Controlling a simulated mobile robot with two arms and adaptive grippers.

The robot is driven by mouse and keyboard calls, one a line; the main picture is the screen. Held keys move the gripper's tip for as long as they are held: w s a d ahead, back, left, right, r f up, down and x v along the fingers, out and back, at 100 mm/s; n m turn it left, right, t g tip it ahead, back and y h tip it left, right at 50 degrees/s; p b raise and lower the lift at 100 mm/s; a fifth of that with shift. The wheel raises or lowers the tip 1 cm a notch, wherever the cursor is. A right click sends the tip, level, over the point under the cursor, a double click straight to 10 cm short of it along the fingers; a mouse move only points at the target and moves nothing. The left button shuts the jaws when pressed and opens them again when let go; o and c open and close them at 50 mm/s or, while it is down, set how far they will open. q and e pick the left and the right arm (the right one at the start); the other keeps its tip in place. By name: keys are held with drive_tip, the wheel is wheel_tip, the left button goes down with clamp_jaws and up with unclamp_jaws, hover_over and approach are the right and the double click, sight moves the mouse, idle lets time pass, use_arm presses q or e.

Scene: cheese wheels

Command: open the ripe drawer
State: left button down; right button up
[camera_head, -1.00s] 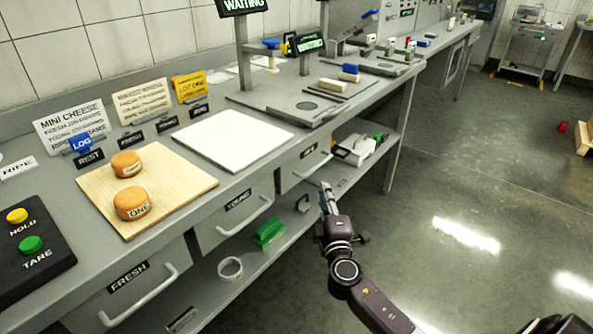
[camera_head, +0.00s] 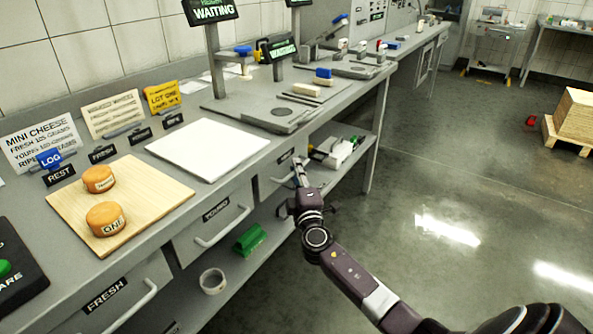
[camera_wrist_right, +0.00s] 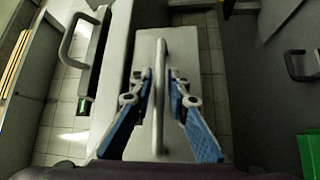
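The ripe drawer (camera_head: 270,181) is the grey drawer under the counter, right of the young drawer; it looks shut. Its small label (camera_head: 285,157) is too small to read well. My right gripper (camera_head: 300,172) is in front of it and hides most of its handle. In the right wrist view the drawer front (camera_wrist_right: 180,50) faces me, with its bar handle (camera_wrist_right: 160,100) running up the middle. The right gripper (camera_wrist_right: 160,78) is open there, with one blue-padded finger on each side of the bar. My left gripper is not in view.
The young drawer (camera_head: 190,240) and fresh drawer (camera_head: 125,280) are to the left, with their own handles. A wooden board (camera_head: 160,190) with two orange cheese wheels stands on the counter. A green object (camera_head: 250,240) and a white roll (camera_head: 212,281) lie on the lower shelf.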

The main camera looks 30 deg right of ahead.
drive_tip(key=shift+c, duration=0.5)
clamp_jaws()
drive_tip(key=shift+s, duration=0.15)
